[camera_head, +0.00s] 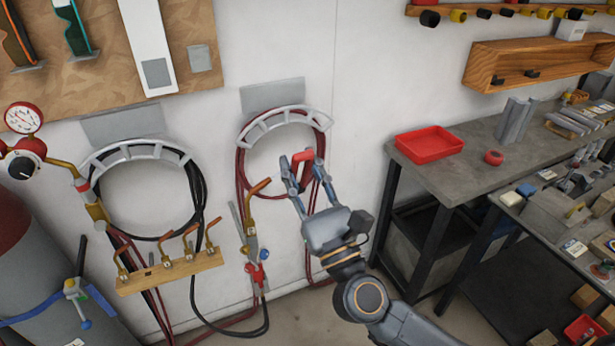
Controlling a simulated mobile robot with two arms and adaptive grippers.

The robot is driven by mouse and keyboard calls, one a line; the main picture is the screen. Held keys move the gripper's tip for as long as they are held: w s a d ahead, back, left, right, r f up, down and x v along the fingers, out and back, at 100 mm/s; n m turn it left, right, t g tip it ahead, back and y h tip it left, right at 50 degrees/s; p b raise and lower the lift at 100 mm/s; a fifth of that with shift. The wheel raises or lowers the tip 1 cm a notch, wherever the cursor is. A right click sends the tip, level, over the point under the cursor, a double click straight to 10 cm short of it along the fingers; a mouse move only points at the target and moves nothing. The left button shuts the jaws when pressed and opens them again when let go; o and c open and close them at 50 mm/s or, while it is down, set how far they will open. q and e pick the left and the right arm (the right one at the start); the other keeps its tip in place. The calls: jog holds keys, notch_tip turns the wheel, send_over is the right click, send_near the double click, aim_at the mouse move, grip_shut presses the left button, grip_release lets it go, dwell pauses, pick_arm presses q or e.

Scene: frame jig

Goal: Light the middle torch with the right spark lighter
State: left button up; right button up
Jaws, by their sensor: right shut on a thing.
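My right gripper (302,174) is raised in front of the wall hose hanger. It is shut on a small red thing (303,157), likely the spark lighter, mostly hidden between the fingers. A torch (251,238) with a copper tip and red and blue knobs hangs upright on the wall, left of and below the gripper, apart from it. I cannot tell for sure which is the middle torch. No flame shows. My left gripper is not in view.
A wooden rack (168,273) holds several copper tips. Hoses hang on two grey hangers (285,122), (138,152). A gas cylinder (25,270) and a gauge (24,118) are at left. A red tray (429,145) lies on the grey bench (465,180) at right.

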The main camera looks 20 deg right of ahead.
jog(key=w, duration=0.5)
jog(key=shift+a, duration=0.1)
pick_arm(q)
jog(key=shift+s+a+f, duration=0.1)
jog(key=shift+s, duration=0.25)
pick_arm(e)
jog(key=shift+w, duration=1)
jog(key=shift+o, duration=1.4)
jog(key=shift+c, duration=1)
jog(key=shift+o, duration=0.3)
grip_shut()
